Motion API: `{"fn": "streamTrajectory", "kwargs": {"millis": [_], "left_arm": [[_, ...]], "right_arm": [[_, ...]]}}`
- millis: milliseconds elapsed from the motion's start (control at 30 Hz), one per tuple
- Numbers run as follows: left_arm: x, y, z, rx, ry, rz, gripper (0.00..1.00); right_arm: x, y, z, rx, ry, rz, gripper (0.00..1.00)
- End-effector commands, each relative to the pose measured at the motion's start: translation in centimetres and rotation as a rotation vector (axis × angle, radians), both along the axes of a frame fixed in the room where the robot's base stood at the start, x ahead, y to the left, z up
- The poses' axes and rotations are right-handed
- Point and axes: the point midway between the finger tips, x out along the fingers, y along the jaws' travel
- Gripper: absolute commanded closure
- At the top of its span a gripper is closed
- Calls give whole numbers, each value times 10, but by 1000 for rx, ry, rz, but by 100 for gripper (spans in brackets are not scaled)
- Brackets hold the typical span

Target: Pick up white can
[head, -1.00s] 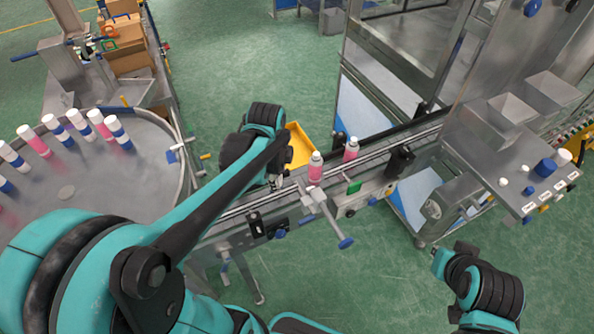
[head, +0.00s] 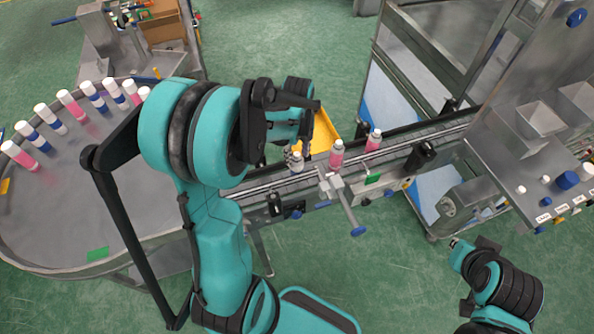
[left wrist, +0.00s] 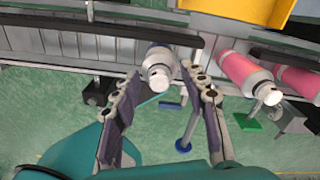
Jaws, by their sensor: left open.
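The white can (left wrist: 158,66), with a white cap and a dark blue band, stands on the conveyor in the left wrist view. It also shows small in the head view (head: 296,164), partly under my left arm. My left gripper (left wrist: 161,78) is open, with one finger on either side of the can; I cannot tell whether they touch it. In the head view my left gripper (head: 293,153) is mostly hidden by its own arm. My right gripper (head: 455,243) is at the lower right, away from the conveyor; its jaws are too small to read.
Two pink cans (head: 336,155) (head: 373,141) stand farther right on the conveyor (head: 400,142). A yellow tray (head: 324,132) is behind it. A clamp with a blue handle (head: 345,205) juts out in front. A round table (head: 55,205) with several cans is at left.

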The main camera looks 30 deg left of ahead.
Motion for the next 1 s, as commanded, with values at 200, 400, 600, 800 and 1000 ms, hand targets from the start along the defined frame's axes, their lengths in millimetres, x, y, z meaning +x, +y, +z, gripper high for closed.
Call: {"fn": "streamTrajectory", "kwargs": {"millis": [200, 400, 600, 800, 1000], "left_arm": [[0, 2, -35, 0, 0, 1, 57], [0, 1, -47, 0, 0, 1, 57], [0, 1, -46, 0, 0, 2, 65], [0, 1, -46, 0, 0, 2, 91], [0, 2, -44, 0, -1, 2, 91]], "right_arm": [[0, 0, -6, 0, 0, 0, 100], [0, 0, -7, 0, 0, 0, 100], [0, 0, -6, 0, 0, 0, 100], [0, 0, -6, 0, 0, 0, 100], [0, 0, -6, 0, 0, 0, 100]]}}
